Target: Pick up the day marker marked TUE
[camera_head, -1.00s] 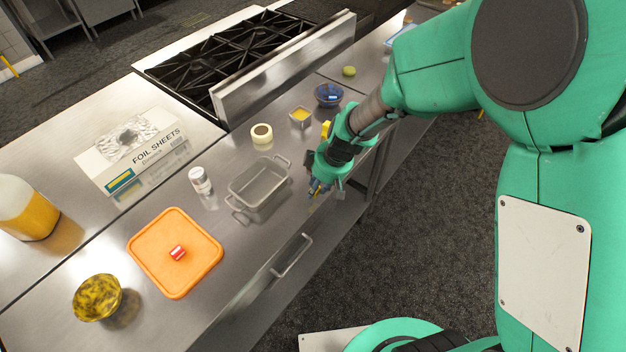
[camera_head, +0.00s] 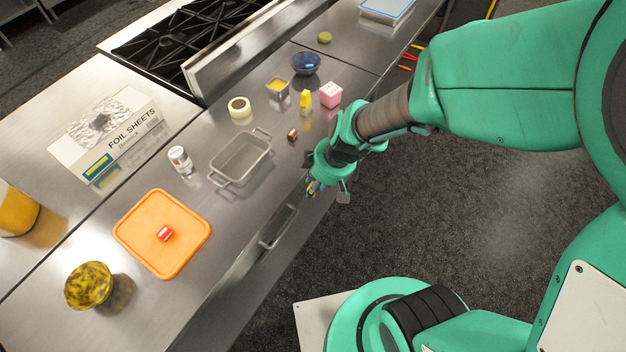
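No lettering TUE is readable on anything, so I cannot tell which thing is that day marker. A small red block with a pale marking (camera_head: 164,233) lies on the orange square lid (camera_head: 140,255). A small brown block (camera_head: 292,134) sits on the counter to the right of the metal pan. A blue bowl (camera_head: 306,66) farther back holds something blue. My gripper (camera_head: 314,188) points down by the counter's front edge, right of the pan. Small blue and yellow bits show at its tip; whether they are held, and whether the fingers are open, is unclear.
A metal pan (camera_head: 214,178), white-labelled jar (camera_head: 180,160), tape roll (camera_head: 240,106), yellow block (camera_head: 305,100), pink box (camera_head: 331,95) and mottled bowl (camera_head: 88,286) stand on the counter (camera_head: 190,205). A drawer handle (camera_head: 279,228) projects from its front. Open floor lies right.

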